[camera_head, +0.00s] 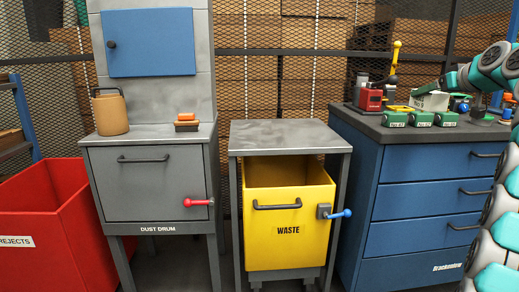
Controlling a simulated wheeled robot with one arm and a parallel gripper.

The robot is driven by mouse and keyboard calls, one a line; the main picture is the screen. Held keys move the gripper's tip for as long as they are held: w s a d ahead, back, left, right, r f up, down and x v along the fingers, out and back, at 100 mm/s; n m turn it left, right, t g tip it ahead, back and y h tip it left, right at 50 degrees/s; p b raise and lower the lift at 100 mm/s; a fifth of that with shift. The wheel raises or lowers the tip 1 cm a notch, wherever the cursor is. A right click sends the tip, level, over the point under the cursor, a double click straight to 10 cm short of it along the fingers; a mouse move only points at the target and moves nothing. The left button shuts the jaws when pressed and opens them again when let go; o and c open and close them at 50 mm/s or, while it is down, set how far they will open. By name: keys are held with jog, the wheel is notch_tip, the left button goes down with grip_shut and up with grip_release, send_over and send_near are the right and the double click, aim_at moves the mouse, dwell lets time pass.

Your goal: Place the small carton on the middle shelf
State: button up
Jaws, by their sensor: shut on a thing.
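My arm comes in from the right edge and reaches over the blue cabinet. My gripper (437,88) is small and partly hidden at its end, by a pale box (430,101) just behind the green boxes. The gripper is shut on this pale box, which looks like the small carton. I cannot tell whether the box touches the things below it. No middle shelf is clearly recognisable in this view.
Green boxes (421,119) stand along the front edge of the blue cabinet (400,190), with a red device (370,100) to their left. A yellow waste bin (290,220) sits under a grey table (290,134). A brown jug (110,112) stands on the dust drum unit (150,180). A red rejects bin (50,215) is at left.

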jog(key=shift+w+a+f, duration=0.15)
jog(key=shift+w, duration=0.05)
jog(key=shift+w+a, duration=0.25)
jog(key=shift+a, duration=0.1)
jog(key=shift+w+a+f, duration=0.1)
jog(key=shift+w+a, duration=0.5)
jog(key=shift+w+a+f, duration=0.1)
jog(key=shift+w+a, duration=0.05)
jog(key=shift+w, duration=0.05)
dwell(0.4)
jog(key=shift+w+a, duration=0.2)
jog(key=shift+a, duration=0.1)
